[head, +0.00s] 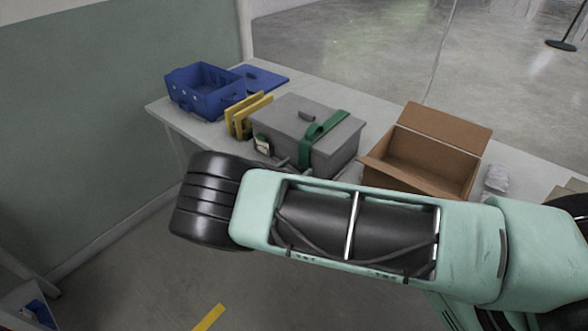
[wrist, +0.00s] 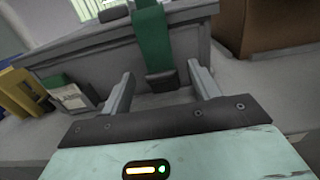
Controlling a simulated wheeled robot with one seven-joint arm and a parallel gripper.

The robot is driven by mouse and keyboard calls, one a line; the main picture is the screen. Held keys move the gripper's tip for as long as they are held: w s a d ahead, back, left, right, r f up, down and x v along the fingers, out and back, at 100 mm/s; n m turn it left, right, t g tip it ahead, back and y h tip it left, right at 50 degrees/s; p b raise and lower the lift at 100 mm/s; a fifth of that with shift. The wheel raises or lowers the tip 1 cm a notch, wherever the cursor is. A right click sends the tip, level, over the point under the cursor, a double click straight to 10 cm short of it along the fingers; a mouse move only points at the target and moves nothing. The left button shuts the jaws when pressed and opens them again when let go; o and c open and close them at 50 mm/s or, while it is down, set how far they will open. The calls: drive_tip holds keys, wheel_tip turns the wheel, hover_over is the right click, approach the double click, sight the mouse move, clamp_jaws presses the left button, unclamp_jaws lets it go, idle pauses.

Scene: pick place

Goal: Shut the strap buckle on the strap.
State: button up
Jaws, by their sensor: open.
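A green strap (head: 322,128) runs over the right part of the lid of a grey case (head: 276,113). In the wrist view the strap (wrist: 153,40) hangs down the case's front. A dark buckle (wrist: 162,82) is at the strap's lower end; whether it is open or shut I cannot tell. My gripper (wrist: 160,69) is open and empty, its two fingers spread to the left and right of the strap and buckle, nearer the camera. I cannot tell whether it touches the case. My arm hides most of the gripper in the head view.
Yellow upright pieces (head: 248,115) and a small green-and-white item (head: 262,146) are left of the strap. A blue crate (head: 205,90) stands at the table's far left. An open cardboard box (head: 425,158) is right of the case. Bare table (head: 385,127) lies between case and box.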

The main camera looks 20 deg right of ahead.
drive_tip(key=c, duration=1)
drive_tip(key=shift+o, duration=0.2)
drive_tip(key=shift+w+d+r+g+y+p, duration=0.15)
drive_tip(key=shift+r+g+y+p, duration=0.2)
drive_tip(key=shift+p, duration=0.3)
drive_tip(key=shift+d+y, duration=0.1)
drive_tip(key=shift+y, duration=0.15)
drive_tip(key=shift+f, duration=0.1)
drive_tip(key=o, duration=1)
drive_tip(key=shift+c, duration=0.2)
